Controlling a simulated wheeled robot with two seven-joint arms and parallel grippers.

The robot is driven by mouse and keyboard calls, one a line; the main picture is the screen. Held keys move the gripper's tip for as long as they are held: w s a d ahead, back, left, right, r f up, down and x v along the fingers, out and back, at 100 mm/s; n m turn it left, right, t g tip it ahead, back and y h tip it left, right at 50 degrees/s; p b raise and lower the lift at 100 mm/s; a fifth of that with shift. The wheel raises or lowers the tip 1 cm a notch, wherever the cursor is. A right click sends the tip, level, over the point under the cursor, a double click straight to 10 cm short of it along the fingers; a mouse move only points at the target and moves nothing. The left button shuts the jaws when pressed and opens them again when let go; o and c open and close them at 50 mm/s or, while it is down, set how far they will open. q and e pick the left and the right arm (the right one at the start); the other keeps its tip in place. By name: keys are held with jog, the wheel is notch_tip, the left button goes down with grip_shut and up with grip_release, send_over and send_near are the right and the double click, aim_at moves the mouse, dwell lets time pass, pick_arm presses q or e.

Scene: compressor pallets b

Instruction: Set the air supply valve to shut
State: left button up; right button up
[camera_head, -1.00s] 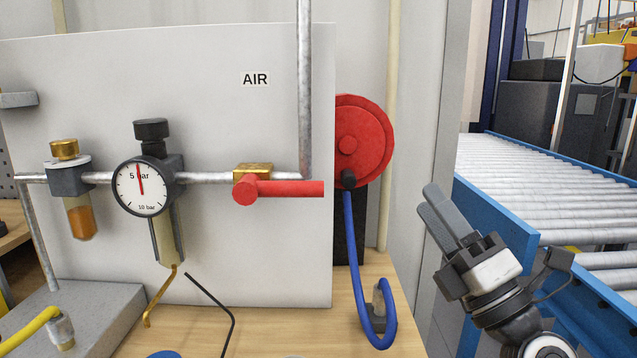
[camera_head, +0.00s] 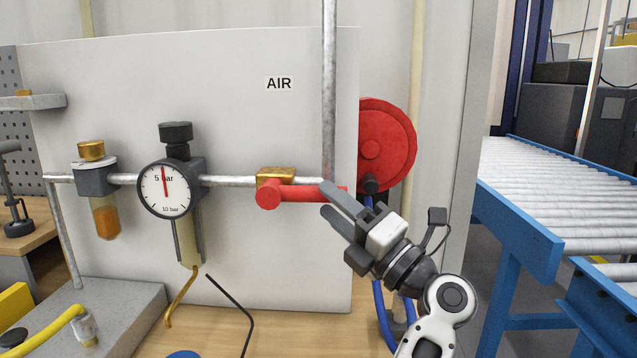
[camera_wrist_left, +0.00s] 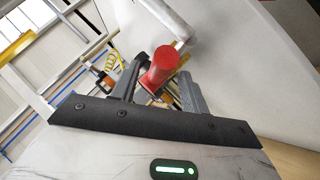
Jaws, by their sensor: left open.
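The air supply valve is a brass body (camera_head: 275,177) on the horizontal pipe, with a red lever (camera_head: 300,194) pointing right, along the pipe. The lever also shows in the left wrist view (camera_wrist_left: 160,68), in the space between the finger outlines. My left gripper (camera_head: 327,201) is open at the lever's right end. Its upper finger overlaps the lever's end in the head view; contact cannot be told. My right gripper is not in view.
A pressure gauge (camera_head: 165,191) and a filter bowl (camera_head: 106,218) sit left of the valve. A vertical pipe (camera_head: 329,90) and a red reel (camera_head: 392,145) with blue hose are close to the gripper. A roller conveyor (camera_head: 560,190) stands at right.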

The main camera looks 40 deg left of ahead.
aim_at(319, 202)
pick_arm(q)
jog(key=shift+p+x, duration=0.35)
jog(key=shift+x, duration=1.5)
grip_shut()
